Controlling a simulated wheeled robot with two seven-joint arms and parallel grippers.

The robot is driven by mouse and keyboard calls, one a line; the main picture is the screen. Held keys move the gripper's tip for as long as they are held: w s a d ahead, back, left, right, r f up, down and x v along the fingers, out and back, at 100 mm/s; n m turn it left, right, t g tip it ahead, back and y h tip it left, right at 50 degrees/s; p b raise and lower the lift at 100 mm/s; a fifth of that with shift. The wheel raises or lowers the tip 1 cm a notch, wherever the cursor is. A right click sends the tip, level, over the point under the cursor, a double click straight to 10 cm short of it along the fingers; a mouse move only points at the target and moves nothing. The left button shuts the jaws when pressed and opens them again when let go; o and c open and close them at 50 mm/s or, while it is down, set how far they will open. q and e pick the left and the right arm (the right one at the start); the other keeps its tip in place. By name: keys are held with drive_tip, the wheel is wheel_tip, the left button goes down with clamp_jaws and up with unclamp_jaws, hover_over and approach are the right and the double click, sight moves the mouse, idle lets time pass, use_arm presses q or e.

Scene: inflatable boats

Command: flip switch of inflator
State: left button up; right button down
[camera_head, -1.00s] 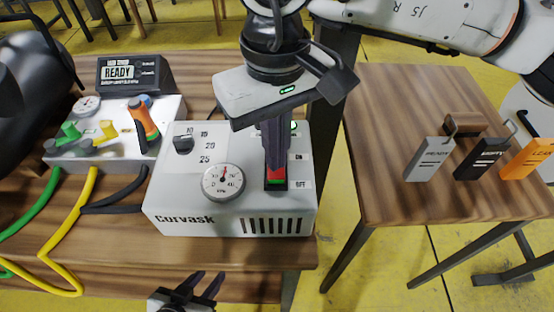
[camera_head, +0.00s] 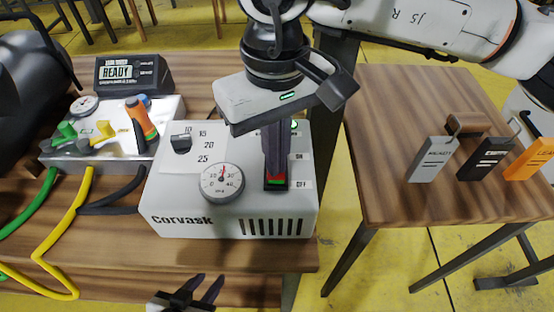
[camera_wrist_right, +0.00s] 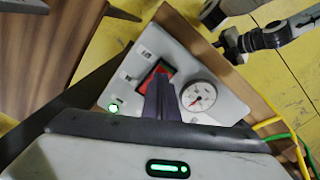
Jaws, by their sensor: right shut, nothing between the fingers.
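The white Corvask inflator (camera_head: 180,215) stands on the left bench, with a round gauge (camera_head: 222,183), a dial (camera_head: 181,144) and a switch (camera_head: 276,184) between ON and OFF labels. My right gripper (camera_head: 274,176) is shut and empty, pointing down with its fingertips at the switch and covering much of it. In the right wrist view the switch's red face (camera_wrist_right: 160,70) shows beside the fingers, and a green lamp (camera_wrist_right: 113,107) is lit. My left gripper (camera_head: 188,296) is open and empty, low in front of the bench.
A valve box (camera_head: 110,155) with colored handles, hoses (camera_head: 70,225) and a READY display (camera_head: 134,73) stand left of the inflator. Grey, black and orange tags (camera_head: 485,160) stand on the right table. A floor gap separates bench and table.

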drive_tip(key=shift+f, duration=0.35)
drive_tip(key=shift+r, duration=0.1)
wheel_tip(320, 180, up, 7)
drive_tip(key=p, duration=0.3)
idle(0.5)
idle(0.4)
